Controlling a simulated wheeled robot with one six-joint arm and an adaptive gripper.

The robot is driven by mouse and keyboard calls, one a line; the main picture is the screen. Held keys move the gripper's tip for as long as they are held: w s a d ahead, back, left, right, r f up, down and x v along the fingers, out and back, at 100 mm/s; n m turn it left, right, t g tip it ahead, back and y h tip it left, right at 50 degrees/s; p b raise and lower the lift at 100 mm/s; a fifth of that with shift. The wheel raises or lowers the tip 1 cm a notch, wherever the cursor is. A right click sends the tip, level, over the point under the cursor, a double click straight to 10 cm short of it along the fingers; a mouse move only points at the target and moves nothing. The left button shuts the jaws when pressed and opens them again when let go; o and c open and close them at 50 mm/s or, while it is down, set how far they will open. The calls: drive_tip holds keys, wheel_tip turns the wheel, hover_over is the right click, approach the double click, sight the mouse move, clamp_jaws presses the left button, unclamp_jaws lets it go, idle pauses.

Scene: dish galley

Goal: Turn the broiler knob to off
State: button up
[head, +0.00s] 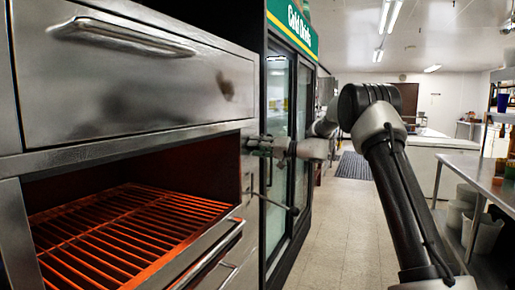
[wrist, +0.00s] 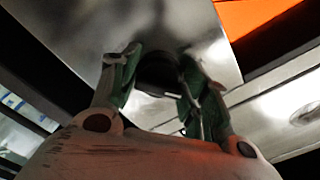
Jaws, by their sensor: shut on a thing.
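The broiler knob (wrist: 157,72) is a round dark knob on a bare metal panel in the wrist view. My gripper (wrist: 160,64) has its green-padded fingers on both sides of the knob and is shut on it. In the head view my gripper (head: 262,147) reaches the narrow panel at the right of the broiler opening. The knob cannot be made out there, and its pointer or markings do not show. The broiler (head: 245,127) is a steel unit with a rack (head: 130,228) glowing orange-red inside.
A steel drawer front (head: 130,85) with a bar handle is above the opening. A tall drinks cooler (head: 304,95) with glass doors stands just past the broiler. A steel counter (head: 480,172) with tubs (head: 484,232) below is at right. The tiled aisle (head: 335,225) between is clear.

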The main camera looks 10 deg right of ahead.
drive_tip(key=m, duration=0.3)
drive_tip(key=shift+m, duration=0.3)
drive_tip(key=shift+r+m, duration=0.15)
drive_tip(key=shift+m, duration=1.75)
drive_tip(key=o, duration=1)
drive_tip(key=v, duration=1.2)
